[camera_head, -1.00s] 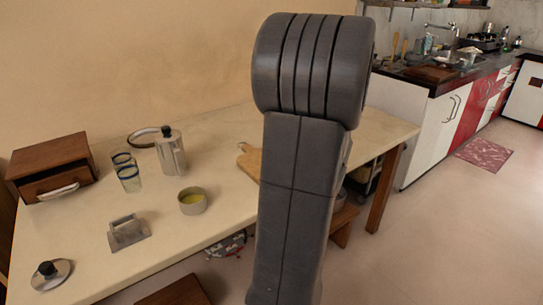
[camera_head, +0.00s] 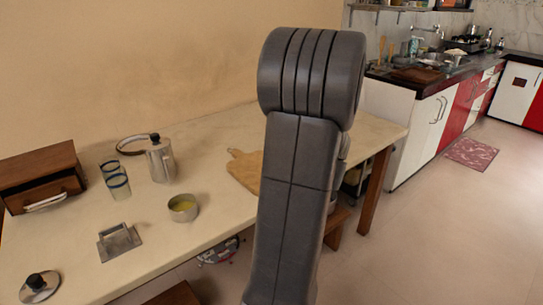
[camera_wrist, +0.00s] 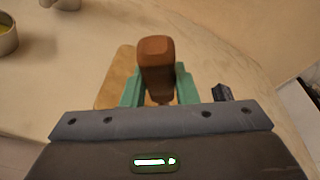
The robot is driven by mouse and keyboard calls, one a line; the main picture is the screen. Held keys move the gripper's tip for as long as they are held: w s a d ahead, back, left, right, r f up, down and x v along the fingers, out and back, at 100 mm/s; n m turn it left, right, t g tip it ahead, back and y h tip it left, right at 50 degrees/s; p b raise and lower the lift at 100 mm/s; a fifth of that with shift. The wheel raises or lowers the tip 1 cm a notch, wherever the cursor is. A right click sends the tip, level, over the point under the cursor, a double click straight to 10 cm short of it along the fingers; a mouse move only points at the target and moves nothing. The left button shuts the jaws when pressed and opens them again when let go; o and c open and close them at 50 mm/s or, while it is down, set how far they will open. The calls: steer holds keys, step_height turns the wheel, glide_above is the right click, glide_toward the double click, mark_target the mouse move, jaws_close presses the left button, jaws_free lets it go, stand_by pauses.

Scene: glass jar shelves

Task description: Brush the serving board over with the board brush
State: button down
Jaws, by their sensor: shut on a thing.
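The serving board (camera_head: 245,170) is a pale wooden board lying on the table, partly hidden behind my arm in the head view. In the wrist view the board (camera_wrist: 116,76) shows behind and left of my gripper. My gripper (camera_wrist: 159,100) has green fingers and is shut on the brown wooden handle of the board brush (camera_wrist: 156,60). The brush's bristles are hidden, and I cannot tell whether it touches the board. My arm hides the gripper and brush in the head view.
On the table (camera_head: 160,235) are a bowl with yellow contents (camera_head: 183,208), a metal pot (camera_head: 161,160), two glasses (camera_head: 118,185), a metal holder (camera_head: 119,242), a lid (camera_head: 40,286) and a wooden drawer box (camera_head: 42,178). The table's front middle is clear.

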stand_by(0.3)
steer(key=shift+w+d, duration=0.95)
steer(key=shift+d, duration=0.15)
steer(key=shift+a, duration=0.1)
steer(key=shift+s+a, duration=1)
steer(key=shift+s+a+b, duration=0.6)
steer(key=shift+s+a, duration=0.35)
steer(key=shift+a, duration=0.15)
steer(key=shift+s+a, duration=0.1)
steer(key=shift+a, duration=0.05)
